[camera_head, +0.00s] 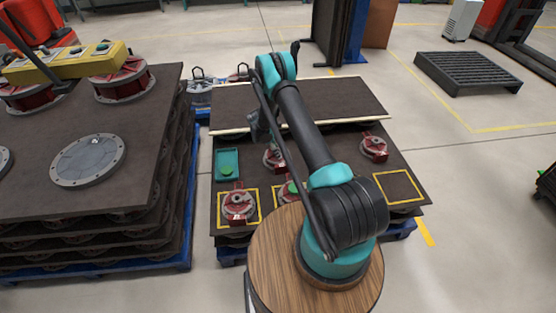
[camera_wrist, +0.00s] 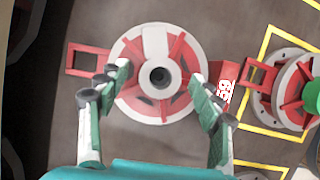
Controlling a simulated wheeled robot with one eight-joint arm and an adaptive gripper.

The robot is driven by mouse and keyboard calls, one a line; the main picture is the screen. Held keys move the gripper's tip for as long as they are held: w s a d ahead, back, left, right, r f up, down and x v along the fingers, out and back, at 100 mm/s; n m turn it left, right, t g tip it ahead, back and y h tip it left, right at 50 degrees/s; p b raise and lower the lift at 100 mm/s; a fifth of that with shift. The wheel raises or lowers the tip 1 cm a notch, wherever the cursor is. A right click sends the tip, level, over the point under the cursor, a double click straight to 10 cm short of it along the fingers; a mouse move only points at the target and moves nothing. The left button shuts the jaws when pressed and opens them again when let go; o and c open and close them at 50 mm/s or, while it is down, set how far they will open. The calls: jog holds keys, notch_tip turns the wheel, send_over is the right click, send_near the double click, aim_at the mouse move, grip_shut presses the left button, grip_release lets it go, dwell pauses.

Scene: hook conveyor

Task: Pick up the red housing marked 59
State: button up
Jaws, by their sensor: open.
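The red housing (camera_wrist: 180,95), with a pale round flange and a dark central hole, lies flat in the middle of the wrist view. A red tab on its right bears white digits that look like 59, turned sideways. A red square loop sticks out at its left. My gripper (camera_wrist: 158,84) is open, one finger on each side of the central hole, over the housing; I cannot tell whether they touch it. In the head view the housing (camera_head: 271,160) is partly hidden by my arm, and my gripper (camera_head: 259,130) is above it.
A second red housing (camera_wrist: 288,88) with a green top lies close on the right. The dark board (camera_head: 335,180) also bears a housing at the front left (camera_head: 239,206), one at the right (camera_head: 374,148), a green tray (camera_head: 228,163) and an empty yellow square (camera_head: 399,187). A raised panel (camera_head: 340,98) lies behind.

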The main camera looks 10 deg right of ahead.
jog(key=shift+c, duration=0.2)
grip_shut()
jog(key=shift+r, duration=0.25)
dwell(0.3)
